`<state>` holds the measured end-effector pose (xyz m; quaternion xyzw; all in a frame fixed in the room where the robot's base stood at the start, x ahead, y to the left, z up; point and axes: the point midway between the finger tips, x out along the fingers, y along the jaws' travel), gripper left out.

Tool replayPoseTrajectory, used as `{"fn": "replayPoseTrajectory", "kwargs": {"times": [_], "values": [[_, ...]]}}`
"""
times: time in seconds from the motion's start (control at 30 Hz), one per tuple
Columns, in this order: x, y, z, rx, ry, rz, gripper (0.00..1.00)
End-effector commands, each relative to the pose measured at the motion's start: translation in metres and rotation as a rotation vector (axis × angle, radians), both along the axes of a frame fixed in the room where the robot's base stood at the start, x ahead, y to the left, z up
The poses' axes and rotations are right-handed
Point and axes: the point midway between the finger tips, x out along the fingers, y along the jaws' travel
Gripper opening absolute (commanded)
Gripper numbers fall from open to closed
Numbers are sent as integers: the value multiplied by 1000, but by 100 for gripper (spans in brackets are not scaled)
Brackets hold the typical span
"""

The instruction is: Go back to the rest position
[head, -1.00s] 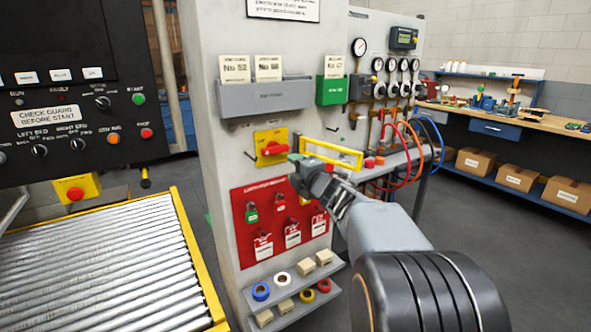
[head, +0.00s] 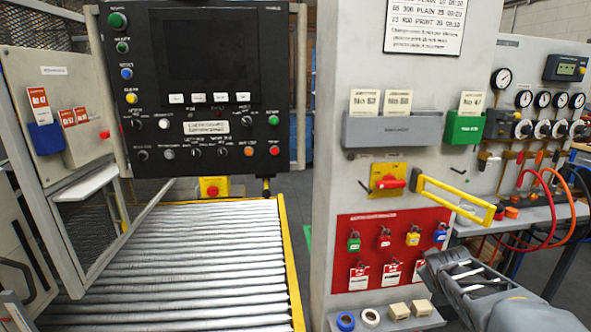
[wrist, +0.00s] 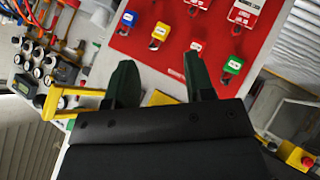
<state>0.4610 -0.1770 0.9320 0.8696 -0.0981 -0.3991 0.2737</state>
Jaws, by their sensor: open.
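My gripper (head: 470,268) is at the lower right of the head view, in front of the grey column and a little right of the red lockout board (head: 392,250). In the wrist view its two dark green fingers (wrist: 163,84) stand apart with nothing held between them. The red board with coloured padlocks and tags also shows beyond the fingers in the wrist view (wrist: 180,50). The yellow handle bar (head: 455,198) is above my gripper in the head view and apart from it.
A roller conveyor (head: 190,260) with a yellow edge lies at the left, under a black control panel (head: 205,85). A yellow switch plate with a red knob (head: 388,182) is on the column. A shelf with tape rolls (head: 385,318) is below the board. Gauges and hoses (head: 545,150) are at the right.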

Motion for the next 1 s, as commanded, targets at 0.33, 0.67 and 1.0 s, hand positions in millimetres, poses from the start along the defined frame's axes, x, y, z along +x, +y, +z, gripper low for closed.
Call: {"fn": "replayPoseTrajectory", "kwargs": {"times": [0.33, 0.67, 1.0], "values": [[-150, 150, 53, 572, 418, -275, 49], [-159, 179, 94, 575, 386, -160, 49], [-158, 180, 93, 572, 387, -155, 43]]}}
